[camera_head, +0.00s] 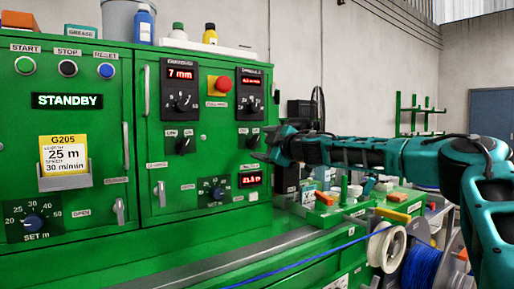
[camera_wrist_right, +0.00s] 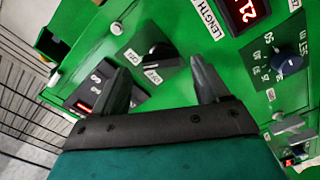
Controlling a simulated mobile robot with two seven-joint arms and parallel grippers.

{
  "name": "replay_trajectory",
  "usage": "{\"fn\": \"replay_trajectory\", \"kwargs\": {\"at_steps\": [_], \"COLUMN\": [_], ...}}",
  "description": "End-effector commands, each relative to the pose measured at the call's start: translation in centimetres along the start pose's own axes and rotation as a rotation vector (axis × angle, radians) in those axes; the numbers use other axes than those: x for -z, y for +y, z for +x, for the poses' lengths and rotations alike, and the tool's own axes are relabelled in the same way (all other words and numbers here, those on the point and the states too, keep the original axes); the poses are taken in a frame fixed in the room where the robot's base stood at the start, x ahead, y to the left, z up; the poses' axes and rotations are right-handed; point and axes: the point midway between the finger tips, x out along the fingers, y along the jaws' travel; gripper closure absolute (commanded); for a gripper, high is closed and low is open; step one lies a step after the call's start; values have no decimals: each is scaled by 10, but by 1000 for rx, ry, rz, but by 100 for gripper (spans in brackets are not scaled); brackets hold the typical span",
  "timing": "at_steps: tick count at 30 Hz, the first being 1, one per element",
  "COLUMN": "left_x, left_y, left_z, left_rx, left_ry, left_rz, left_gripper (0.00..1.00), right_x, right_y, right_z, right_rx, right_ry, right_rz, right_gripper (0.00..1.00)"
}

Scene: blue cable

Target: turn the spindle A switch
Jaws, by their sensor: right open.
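The spindle A switch (camera_head: 249,141) is a small black rotary knob on the green cabinet, below the spindle A dial (camera_head: 249,106). In the right wrist view the switch (camera_wrist_right: 157,56) appears with ON and OFF labels beside it. My right gripper (camera_head: 267,146) reaches in from the right, close to the panel just right of the switch. In the wrist view its two fingers (camera_wrist_right: 160,75) are apart and empty, with the switch between and just beyond their tips. I cannot tell whether they touch the panel. My left gripper is not in view.
Another black switch (camera_head: 182,144) sits to the left, and a red emergency button (camera_head: 220,84) above. The length display (camera_head: 250,180) and a blue-knobbed dial (camera_head: 217,193) lie below. A blue cable (camera_head: 310,257) runs along the front right toward reels (camera_head: 386,246).

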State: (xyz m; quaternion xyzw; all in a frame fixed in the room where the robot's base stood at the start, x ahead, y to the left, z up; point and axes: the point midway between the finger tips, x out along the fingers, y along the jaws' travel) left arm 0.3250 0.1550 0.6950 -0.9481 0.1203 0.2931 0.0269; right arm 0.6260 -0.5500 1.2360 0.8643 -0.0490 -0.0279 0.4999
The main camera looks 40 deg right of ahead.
Motion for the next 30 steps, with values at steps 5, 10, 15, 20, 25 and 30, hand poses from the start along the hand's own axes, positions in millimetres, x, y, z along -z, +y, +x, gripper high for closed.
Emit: {"fn": "replay_trajectory", "kwargs": {"at_steps": [5, 10, 15, 20, 25, 30], "left_x": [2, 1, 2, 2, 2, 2], "left_y": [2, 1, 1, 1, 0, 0], "left_z": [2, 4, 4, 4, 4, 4], "left_rx": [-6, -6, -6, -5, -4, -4], "left_ry": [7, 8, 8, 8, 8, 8], "left_rz": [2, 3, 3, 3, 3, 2], "left_gripper": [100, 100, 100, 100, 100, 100], "right_x": [-1, 0, 0, 0, 0, 0], "right_y": [-2, -2, -2, -1, -1, -1], "right_z": [19, 30, 34, 34, 34, 34], "right_rx": [2, 2, 2, 2, 2, 1], "right_ry": [-1, 0, 1, 1, 1, 1], "right_rz": [-2, 0, 2, 2, 2, 2], "right_gripper": [26, 26, 26, 26, 33, 49]}}
